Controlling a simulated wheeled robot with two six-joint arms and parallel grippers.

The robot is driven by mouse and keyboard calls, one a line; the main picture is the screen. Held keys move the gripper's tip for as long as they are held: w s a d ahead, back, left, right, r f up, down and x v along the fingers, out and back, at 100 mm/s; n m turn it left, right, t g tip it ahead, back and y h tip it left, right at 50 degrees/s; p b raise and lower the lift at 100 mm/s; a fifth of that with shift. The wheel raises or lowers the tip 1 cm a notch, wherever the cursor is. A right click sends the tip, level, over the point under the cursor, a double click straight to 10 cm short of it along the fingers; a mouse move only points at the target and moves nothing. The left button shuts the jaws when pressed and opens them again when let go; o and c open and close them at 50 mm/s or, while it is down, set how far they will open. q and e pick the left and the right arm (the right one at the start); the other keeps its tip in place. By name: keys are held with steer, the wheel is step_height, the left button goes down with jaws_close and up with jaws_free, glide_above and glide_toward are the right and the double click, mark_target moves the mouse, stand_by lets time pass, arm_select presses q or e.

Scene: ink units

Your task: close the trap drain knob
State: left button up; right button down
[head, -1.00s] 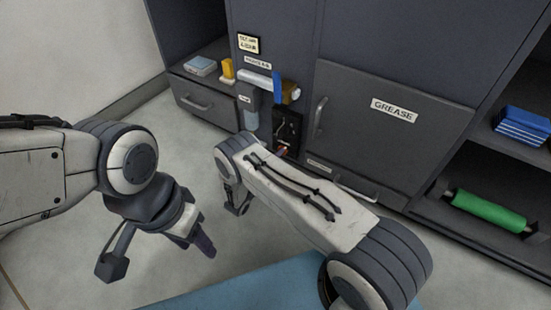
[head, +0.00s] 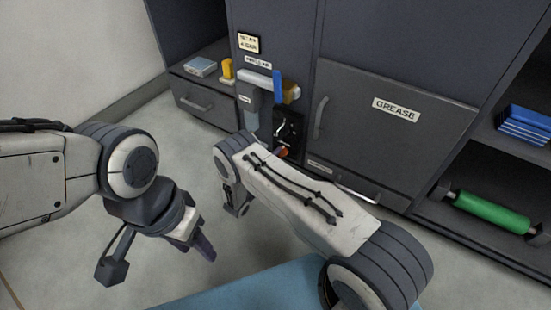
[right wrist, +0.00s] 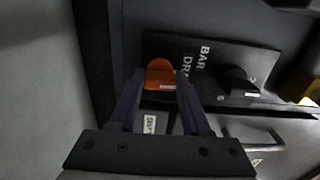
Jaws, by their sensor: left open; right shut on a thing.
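The drain knob is an orange rounded handle (right wrist: 160,74) low on a black panel in the right wrist view. In the head view a small orange part (head: 284,152) shows just past my right forearm. My right gripper (right wrist: 160,84) has its two fingers on either side of the orange handle, shut on it. In the head view my right forearm hides most of this contact. My left gripper (head: 158,256) is open and empty over the floor, well away from the cabinet.
The black panel (right wrist: 205,62) also carries a black knob (right wrist: 237,82) beside the orange one. Above are a grey cylinder (head: 249,105) and a blue lever (head: 278,88). A GREASE door (head: 395,135) stands to the right. A blue surface (head: 245,287) lies below my right arm.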

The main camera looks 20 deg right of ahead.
steer(key=shift+s+f, duration=0.1)
steer(key=shift+c, duration=1.8)
jaws_free()
steer(key=p+v, duration=0.4)
steer(key=v, duration=0.6)
steer(key=shift+a, duration=0.2)
steer(key=shift+s, duration=0.15)
